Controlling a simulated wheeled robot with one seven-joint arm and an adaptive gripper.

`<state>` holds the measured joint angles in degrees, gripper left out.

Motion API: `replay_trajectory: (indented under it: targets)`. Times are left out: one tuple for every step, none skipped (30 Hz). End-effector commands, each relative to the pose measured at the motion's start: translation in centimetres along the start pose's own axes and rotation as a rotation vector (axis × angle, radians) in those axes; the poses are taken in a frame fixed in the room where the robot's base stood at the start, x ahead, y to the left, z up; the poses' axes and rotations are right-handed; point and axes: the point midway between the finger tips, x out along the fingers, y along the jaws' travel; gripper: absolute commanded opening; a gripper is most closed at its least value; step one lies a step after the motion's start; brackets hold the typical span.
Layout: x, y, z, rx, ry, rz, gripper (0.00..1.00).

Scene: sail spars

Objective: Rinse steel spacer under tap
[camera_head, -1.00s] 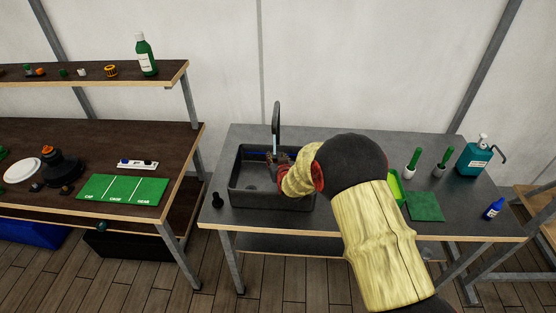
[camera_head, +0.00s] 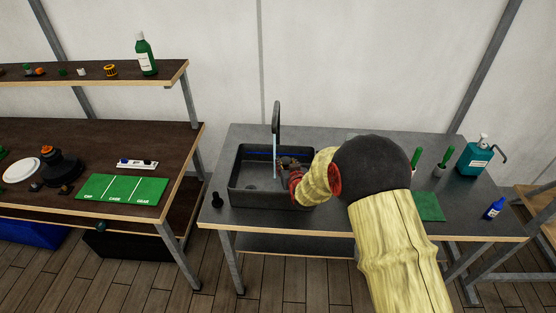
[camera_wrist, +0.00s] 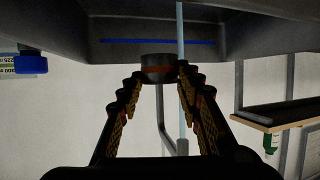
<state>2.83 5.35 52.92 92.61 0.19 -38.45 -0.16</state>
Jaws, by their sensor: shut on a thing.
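My gripper (camera_head: 282,164) reaches over the dark sink (camera_head: 240,190), near the right side of the tap (camera_head: 277,120). In the wrist view its two fingers (camera_wrist: 159,76) are shut on a short dark cylinder with a brownish band, the spacer (camera_wrist: 158,62), at the fingertips. The picture there is upside down, with the sink wall (camera_wrist: 110,25) at the top. A thin pale-blue vertical stream, seemingly water (camera_wrist: 181,45), runs just right of the spacer in that picture. I cannot tell whether it touches the spacer. The spacer is too small to make out in the head view.
Right of the sink are a green mat (camera_head: 430,206), green-handled brushes (camera_head: 443,160), a teal pump bottle (camera_head: 476,160) and a small blue bottle (camera_head: 494,208). A small black object (camera_head: 217,200) stands left of the sink. My arm hides part of the counter.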

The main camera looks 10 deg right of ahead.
Motion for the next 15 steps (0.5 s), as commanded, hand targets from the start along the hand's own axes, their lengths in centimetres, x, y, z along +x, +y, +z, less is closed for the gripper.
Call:
replay_trajectory:
  targets:
    - [-0.3,0.3,0.1,0.000,0.000,0.001,0.06]
    - [-0.5,0.4,0.2,0.001,0.000,0.001,0.06]
    - [-0.7,0.6,0.2,0.001,0.000,0.002,0.06]
    - [-0.8,0.8,0.3,0.001,0.000,0.002,0.06]
    - [-1.0,0.9,0.4,0.001,0.000,0.002,0.06]
    - [-1.2,1.1,0.5,0.001,0.000,0.002,0.06]
    - [-1.4,1.2,0.6,0.000,-0.001,0.001,0.06]
    - [-1.6,1.3,0.7,0.000,0.000,0.001,0.06]
    - [-1.8,1.4,0.7,0.000,0.000,0.001,0.06]
    - [-1.9,1.6,0.8,0.000,0.001,0.001,0.06]
    - [-2.1,1.7,0.8,0.000,0.001,0.001,0.06]
    - [-2.3,1.9,0.9,0.000,0.001,0.002,0.06]
    - [-2.5,2.0,1.0,0.000,0.001,0.002,0.06]
    - [-2.6,2.2,1.1,0.000,0.000,0.002,0.06]
    - [-2.8,2.3,1.2,0.001,0.000,0.002,0.06]
